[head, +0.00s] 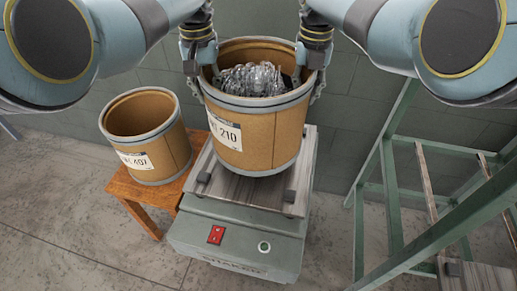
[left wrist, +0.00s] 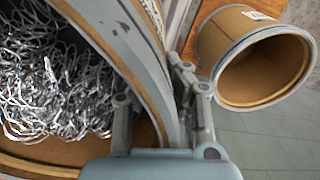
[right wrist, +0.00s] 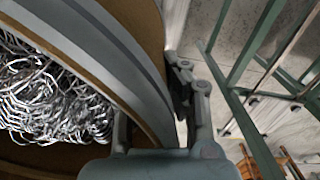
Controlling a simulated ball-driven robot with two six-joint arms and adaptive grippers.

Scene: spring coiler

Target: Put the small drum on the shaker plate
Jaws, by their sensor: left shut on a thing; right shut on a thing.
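A brown fibre drum with a grey rim and a label ending in 210 (head: 259,128) is upright over the shaker plate (head: 217,187). Tangled shiny metal coils (head: 252,79) lie inside it, and they show in the left wrist view (left wrist: 60,95). I cannot tell whether its base touches the plate. My left gripper (head: 197,80) is shut on the drum's left rim, and my right gripper (head: 312,80) on its right rim. In each wrist view the rim runs between the fingers. The plate tops a grey shaker with a red switch (head: 216,235).
An empty brown drum labelled 407 (head: 172,160) stands on a wooden stool (head: 135,190) at the left. A green metal frame (head: 391,205) stands at the right. A grey block wall is close behind. Bare floor shows at the front left.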

